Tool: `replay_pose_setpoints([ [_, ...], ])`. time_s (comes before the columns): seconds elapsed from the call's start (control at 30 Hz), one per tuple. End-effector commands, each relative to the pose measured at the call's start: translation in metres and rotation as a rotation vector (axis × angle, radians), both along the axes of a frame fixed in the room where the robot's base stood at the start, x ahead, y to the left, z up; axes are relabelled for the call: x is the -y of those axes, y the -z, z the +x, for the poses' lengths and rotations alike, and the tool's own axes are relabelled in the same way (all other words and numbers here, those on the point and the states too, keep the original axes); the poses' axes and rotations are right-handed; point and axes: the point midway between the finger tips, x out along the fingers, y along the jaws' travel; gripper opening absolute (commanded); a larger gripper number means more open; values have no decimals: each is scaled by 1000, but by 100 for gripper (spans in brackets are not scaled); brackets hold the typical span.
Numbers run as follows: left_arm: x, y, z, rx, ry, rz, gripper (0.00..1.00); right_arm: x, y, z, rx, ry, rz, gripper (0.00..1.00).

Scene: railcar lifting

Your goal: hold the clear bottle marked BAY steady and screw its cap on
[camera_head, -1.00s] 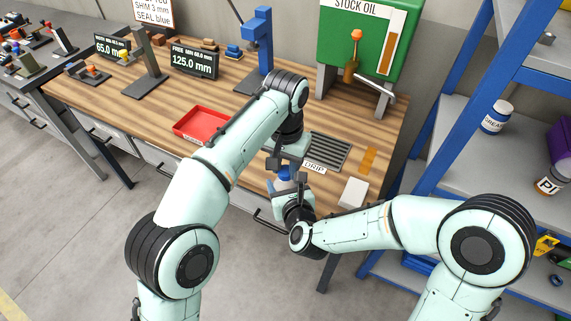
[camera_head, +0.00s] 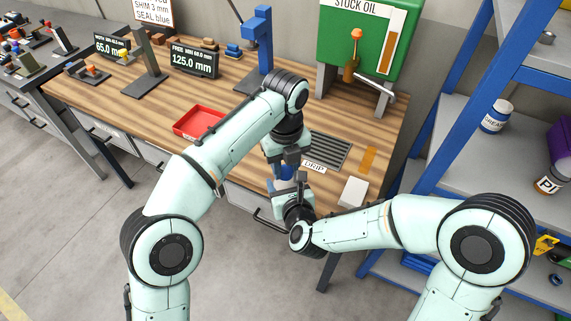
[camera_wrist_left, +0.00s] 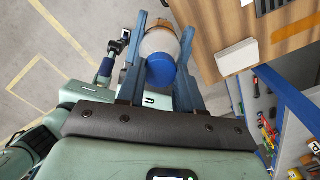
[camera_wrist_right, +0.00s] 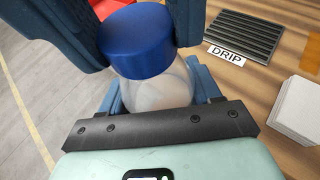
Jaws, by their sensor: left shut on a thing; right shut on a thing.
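The clear bottle (camera_wrist_right: 158,92) is upright between the fingers of my right gripper (camera_head: 288,187), which is shut on its body. It also shows in the left wrist view (camera_wrist_left: 161,42). Its blue cap (camera_wrist_right: 137,40) sits at the bottle's top and also shows in the left wrist view (camera_wrist_left: 161,70). My left gripper (camera_head: 283,171) reaches down from above and is shut on the cap, with one finger on each side. The threads are hidden under the cap. The BAY mark cannot be read in these views.
Behind the grippers on the wooden bench lie a dark drip grate (camera_head: 328,152) with a DRIP label (camera_head: 314,166) and a white block (camera_head: 353,192). A red tray (camera_head: 198,122) is to the left. A blue-framed shelf (camera_head: 450,140) stands at the right.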

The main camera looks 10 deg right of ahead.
Motion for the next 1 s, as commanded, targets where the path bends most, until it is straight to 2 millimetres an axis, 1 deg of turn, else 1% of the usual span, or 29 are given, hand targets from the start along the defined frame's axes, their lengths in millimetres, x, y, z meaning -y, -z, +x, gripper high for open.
replay_pose_setpoints([
  [0.03,0,0,0,0,71,-1,7,0,1,0,-2,0,0,0],
  [0.17,0,-1,0,1,69,-1,7,0,1,0,-2,0,0,0],
  [0.2,0,-1,0,1,69,-1,38,0,1,0,-2,0,0,0],
  [0.27,0,-1,0,1,68,-1,58,0,1,0,-2,0,0,0],
  [0.3,0,-1,0,1,67,-1,61,0,1,0,-2,0,0,0],
  [0.57,0,-1,0,1,66,-1,61,0,0,0,-1,0,0,0],
  [0.67,1,-9,0,2,65,-2,61,0,0,0,0,0,0,0],
  [0.8,1,-29,1,4,64,-2,61,0,0,0,0,0,0,0],
  [0.9,1,-40,1,2,64,-1,61,0,0,0,0,0,0,0],
  [1.0,0,-44,0,1,64,0,61,0,0,0,0,0,0,0],
])
